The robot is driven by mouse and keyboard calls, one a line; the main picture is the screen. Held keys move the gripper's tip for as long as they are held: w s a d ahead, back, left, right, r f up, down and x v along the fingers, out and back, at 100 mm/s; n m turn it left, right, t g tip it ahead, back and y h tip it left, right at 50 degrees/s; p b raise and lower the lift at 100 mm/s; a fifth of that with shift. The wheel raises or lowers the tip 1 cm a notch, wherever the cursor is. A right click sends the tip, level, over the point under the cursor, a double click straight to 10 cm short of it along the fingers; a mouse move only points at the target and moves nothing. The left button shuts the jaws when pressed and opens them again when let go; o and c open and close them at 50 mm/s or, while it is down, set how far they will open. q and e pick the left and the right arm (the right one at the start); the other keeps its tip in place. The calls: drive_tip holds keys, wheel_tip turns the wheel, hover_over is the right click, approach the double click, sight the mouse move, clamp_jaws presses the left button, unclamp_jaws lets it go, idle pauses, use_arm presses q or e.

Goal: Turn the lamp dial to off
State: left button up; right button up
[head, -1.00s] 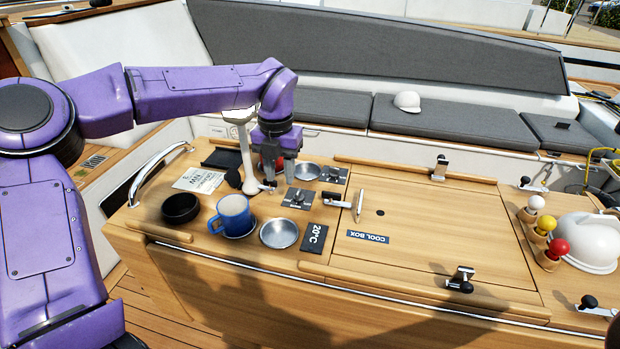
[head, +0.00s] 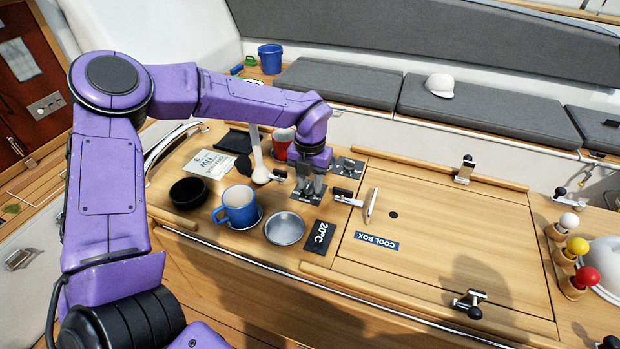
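Two dark square dial plates lie on the wooden console. The nearer dial plate (head: 306,198) is under my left gripper (head: 308,190), and the farther dial plate (head: 347,167) is just to its right. I cannot read which of them is marked as the lamp. My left gripper points down at the nearer plate, with its two fingers a little apart. The fingers hide most of that plate's knob, and I cannot tell whether they touch it. My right gripper is not in view.
Close by are a blue mug (head: 238,207), a metal dish (head: 285,228), a black bowl (head: 189,193), a red cup (head: 282,143), a white lamp stem (head: 257,155) and a 20°C sign (head: 319,238). The cool box lid (head: 440,235) to the right is mostly clear.

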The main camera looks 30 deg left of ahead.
use_arm(q)
drive_tip(key=shift+s+a+r, duration=0.1)
drive_tip(key=shift+s, duration=0.3)
drive_tip(key=shift+c, duration=0.3)
clamp_jaws()
drive_tip(key=shift+w, duration=0.1)
